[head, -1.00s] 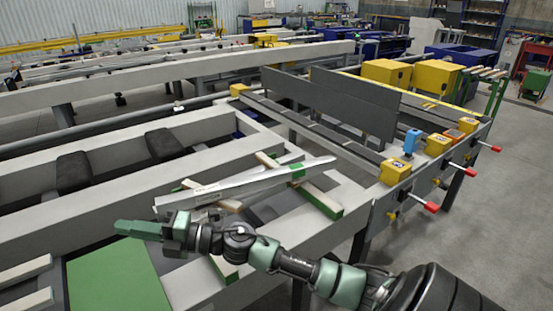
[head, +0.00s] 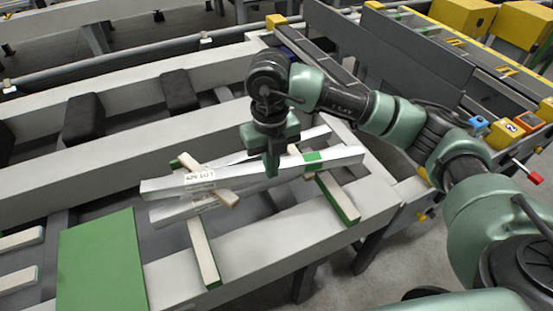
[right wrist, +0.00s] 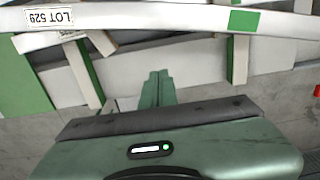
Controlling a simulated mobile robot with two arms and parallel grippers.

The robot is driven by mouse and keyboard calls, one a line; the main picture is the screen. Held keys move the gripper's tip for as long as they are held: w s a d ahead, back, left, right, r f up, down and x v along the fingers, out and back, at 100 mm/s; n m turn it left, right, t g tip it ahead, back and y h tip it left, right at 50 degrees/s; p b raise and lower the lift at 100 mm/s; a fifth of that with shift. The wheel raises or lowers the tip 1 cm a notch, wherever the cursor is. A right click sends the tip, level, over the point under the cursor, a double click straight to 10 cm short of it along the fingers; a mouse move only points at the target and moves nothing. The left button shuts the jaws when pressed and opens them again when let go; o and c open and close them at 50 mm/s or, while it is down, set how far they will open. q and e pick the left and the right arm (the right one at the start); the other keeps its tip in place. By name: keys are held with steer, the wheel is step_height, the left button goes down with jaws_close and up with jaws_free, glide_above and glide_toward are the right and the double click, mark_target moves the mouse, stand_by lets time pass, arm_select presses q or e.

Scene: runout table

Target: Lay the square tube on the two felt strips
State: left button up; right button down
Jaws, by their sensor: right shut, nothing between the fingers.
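A long silvery bar, seemingly the square tube (head: 250,172), has a white label near its left end and a green band right of its middle. It also shows in the right wrist view (right wrist: 150,17), labelled LOT 529. A second silvery bar (head: 168,212) passes under it at an angle. Two pale-topped strips with green sides, a left strip (head: 204,255) and a right strip (head: 340,200), run beneath. Whether the tube touches them is unclear. My right gripper (head: 272,170) points down, shut and empty, overlapping the tube in the head view but apart from it in the wrist view.
A short pale block (head: 226,196) lies crosswise by the tube's left part. A green panel (head: 100,262) and more pale strips (head: 20,238) lie at the left. Dark pads (head: 84,117) sit between the pale beams behind. Yellow blocks stand at the right.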

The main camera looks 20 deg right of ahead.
mark_target(257, 171)
steer(key=w+f+p, duration=0.3)
steer(key=w+f, duration=0.1)
steer(key=f, duration=0.4)
steer(key=shift+f, duration=0.2)
steer(key=shift+w+d, duration=0.1)
